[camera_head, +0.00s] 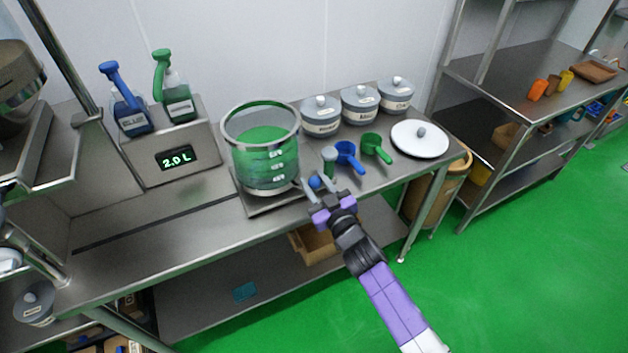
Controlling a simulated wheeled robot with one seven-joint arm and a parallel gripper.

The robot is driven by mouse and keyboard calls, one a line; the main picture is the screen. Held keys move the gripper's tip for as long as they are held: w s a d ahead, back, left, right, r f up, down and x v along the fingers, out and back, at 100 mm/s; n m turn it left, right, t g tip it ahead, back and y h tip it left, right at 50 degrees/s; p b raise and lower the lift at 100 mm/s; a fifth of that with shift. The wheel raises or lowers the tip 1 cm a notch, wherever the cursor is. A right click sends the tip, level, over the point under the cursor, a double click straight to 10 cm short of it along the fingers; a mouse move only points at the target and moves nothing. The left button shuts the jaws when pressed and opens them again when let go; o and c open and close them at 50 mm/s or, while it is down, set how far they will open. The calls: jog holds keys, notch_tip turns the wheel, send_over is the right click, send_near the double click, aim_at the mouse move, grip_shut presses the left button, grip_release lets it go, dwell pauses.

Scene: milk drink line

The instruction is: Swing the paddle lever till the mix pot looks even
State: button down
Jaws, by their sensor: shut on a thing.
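The mix pot (266,168) is a clear, metal-rimmed vessel with white level marks, standing on a flat metal base at the bench's front. The liquid in it has a bright green top and looks darker, slightly bluish green through the side; fine streaks are too small to tell. The paddle lever shows as a blue knob (315,182) at the pot's lower right. My gripper (316,186) reaches in from the lower right, with its fingers on both sides of this knob, shut on it. The lever's shaft and the paddle cannot be made out.
A display box (196,157) reading 2.0 L carries blue (132,112) and green (177,102) bottles. Lidded jars (321,118) and a white lid (420,143) lie beyond.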

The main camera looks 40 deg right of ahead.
aim_at(318, 188)
jog(key=shift+d+f, duration=0.1)
jog(key=c, duration=1)
grip_release()
jog(key=shift+s+f+b, duration=0.1)
jog(key=shift+s+b, duration=0.35)
jog(key=shift+s, duration=0.1)
jog(key=shift+b+v, duration=1.35)
jog(key=shift+v, duration=2.1)
